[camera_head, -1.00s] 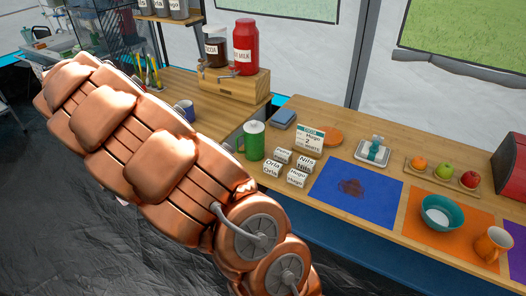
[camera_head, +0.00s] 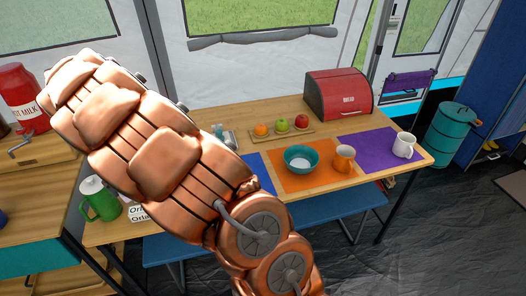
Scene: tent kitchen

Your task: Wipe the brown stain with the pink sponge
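The blue mat (camera_head: 263,173) lies on the wooden table, and only a strip of it shows past my copper-coloured arm. The brown stain is hidden behind my arm now; a second ago it showed on this mat. I see no pink sponge in view. My arm crosses the left and middle of the picture, above the table. My gripper is not in view.
The table (camera_head: 290,131) holds a teal bowl (camera_head: 301,160) and orange jug (camera_head: 343,158) on an orange mat, a white mug (camera_head: 403,145) on a purple mat, a fruit tray (camera_head: 282,134) and a red bread box (camera_head: 338,95). A green mug (camera_head: 101,198) stands at left.

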